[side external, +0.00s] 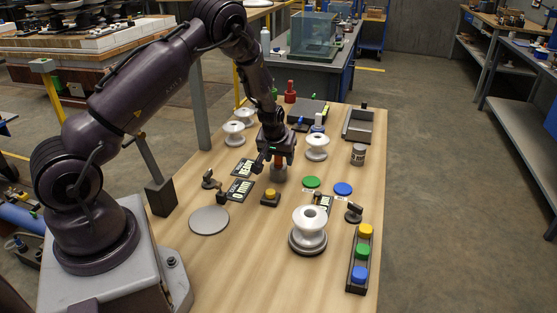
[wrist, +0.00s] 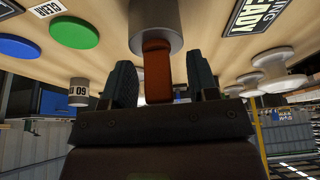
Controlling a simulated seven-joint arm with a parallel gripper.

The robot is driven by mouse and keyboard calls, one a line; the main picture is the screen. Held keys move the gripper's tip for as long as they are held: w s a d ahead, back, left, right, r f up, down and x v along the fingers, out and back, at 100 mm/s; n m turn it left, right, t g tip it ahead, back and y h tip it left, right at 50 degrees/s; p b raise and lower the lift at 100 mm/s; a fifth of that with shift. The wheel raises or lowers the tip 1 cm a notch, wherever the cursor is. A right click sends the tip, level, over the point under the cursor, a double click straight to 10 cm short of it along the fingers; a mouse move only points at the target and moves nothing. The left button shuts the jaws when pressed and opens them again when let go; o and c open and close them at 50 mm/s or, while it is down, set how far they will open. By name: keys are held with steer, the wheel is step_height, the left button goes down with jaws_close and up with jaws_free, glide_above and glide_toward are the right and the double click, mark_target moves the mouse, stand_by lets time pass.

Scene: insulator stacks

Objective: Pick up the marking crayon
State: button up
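The marking crayon is the orange-brown stick (side external: 281,161) standing upright in a grey cylindrical holder (side external: 279,175) near the middle of the table. In the wrist view the crayon (wrist: 157,72) juts from the holder (wrist: 155,20) toward my palm. My gripper (side external: 275,157) is above the holder, pointing down. In the wrist view its two dark fingers (wrist: 160,82) stand apart, one on each side of the crayon, with visible gaps, the wider one on the right. It is open and holds nothing. The crayon's lower end is hidden inside the holder.
A yellow button on a block (side external: 270,196) stands close in front of the holder. Green (side external: 312,182) and blue (side external: 343,188) discs lie to the right. White insulators stand behind (side external: 316,147) and in front (side external: 310,220). Bare tabletop (side external: 258,270) lies at the front.

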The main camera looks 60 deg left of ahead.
steer(key=c, duration=0.9)
